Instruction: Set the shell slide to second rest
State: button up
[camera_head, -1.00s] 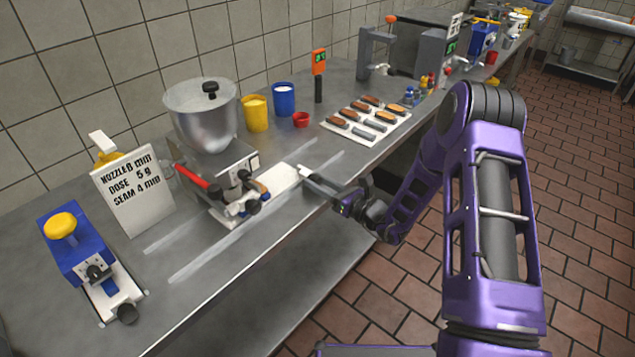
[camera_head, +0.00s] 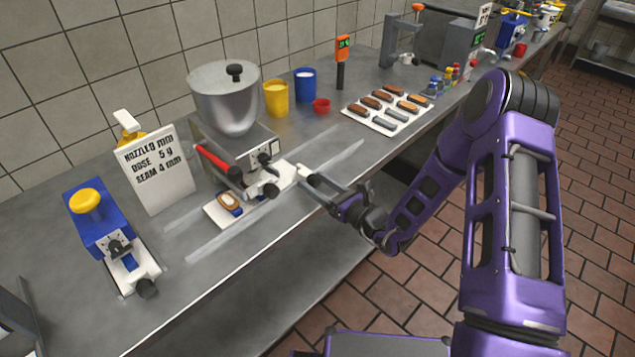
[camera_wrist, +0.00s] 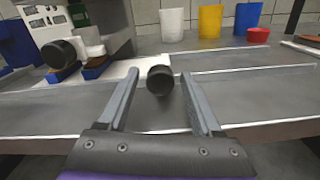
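The white shell slide (camera_head: 285,176) lies on the bench under the cream depositor (camera_head: 235,150), jutting out on both sides. A brown shell in a blue nest (camera_head: 230,203) shows near its left end. In the wrist view, the slide (camera_wrist: 130,68) runs behind the fingers, with blue nests (camera_wrist: 95,70) at left. My gripper (camera_head: 304,174) is at the slide's right end. In the wrist view, my gripper (camera_wrist: 159,76) is open, and a round black knob (camera_wrist: 160,80) sits between its fingertips with gaps on both sides. Whether a finger touches the knob cannot be told.
A sign (camera_head: 155,165) and a blue device with a yellow knob (camera_head: 100,225) stand left. Yellow (camera_head: 276,98), blue (camera_head: 305,85) and red (camera_head: 321,105) containers stand behind. A tray of shells (camera_head: 400,125) lies right. The bench's front strip is clear.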

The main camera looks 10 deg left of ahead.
jog(key=shift+d, duration=0.15)
jog(key=v, duration=1.7)
jog(key=shift+s, duration=0.1)
